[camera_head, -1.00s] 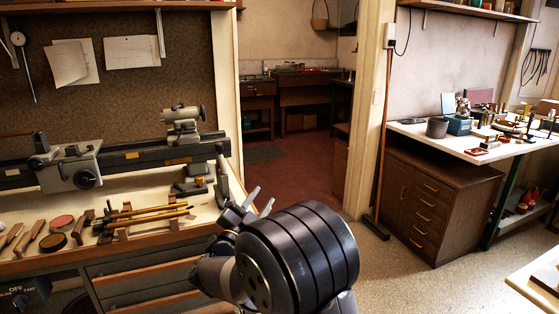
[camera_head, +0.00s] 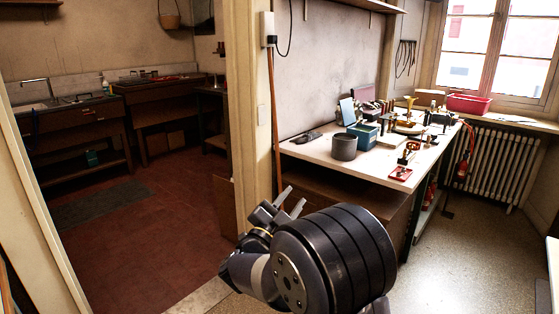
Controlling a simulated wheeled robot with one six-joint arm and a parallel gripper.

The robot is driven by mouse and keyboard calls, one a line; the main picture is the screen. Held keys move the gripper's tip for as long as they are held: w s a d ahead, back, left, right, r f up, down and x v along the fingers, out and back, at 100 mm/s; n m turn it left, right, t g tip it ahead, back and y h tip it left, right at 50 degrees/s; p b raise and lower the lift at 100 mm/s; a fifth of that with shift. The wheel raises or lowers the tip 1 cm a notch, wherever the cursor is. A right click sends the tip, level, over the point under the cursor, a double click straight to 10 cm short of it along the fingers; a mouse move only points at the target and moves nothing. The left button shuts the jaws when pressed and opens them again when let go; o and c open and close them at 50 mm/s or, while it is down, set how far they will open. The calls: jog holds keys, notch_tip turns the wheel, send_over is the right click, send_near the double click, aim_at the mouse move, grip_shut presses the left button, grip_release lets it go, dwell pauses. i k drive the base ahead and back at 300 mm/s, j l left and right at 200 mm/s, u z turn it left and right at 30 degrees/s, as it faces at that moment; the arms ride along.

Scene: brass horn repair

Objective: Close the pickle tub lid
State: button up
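No tub with a lid can be made out for certain. A small blue box (camera_head: 365,132) stands on the white-topped bench, with a pale blue panel (camera_head: 347,111) upright behind it; I cannot tell whether that is its lid. A dark grey round pot (camera_head: 343,147) stands beside it with no lid visible. A red tub (camera_head: 468,103) sits by the window. My gripper (camera_head: 291,201) is in front of the bench, well apart from these things. Its two fingers are spread, with nothing visible between them.
The bench (camera_head: 315,149) also carries brass parts and a small red stand (camera_head: 401,173). A door post (camera_head: 262,130) stands left of it. A doorway opens on a red-tiled floor (camera_head: 150,235). A radiator (camera_head: 500,165) is under the window. Speckled floor (camera_head: 455,255) at right is clear.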

aim_at(346, 106)
jog(key=i, duration=1.75)
jog(key=i+z, duration=0.4)
jog(key=i, duration=0.2)
jog(key=i+j+z, duration=0.35)
jog(key=i, duration=0.2)
jog(key=l, duration=0.1)
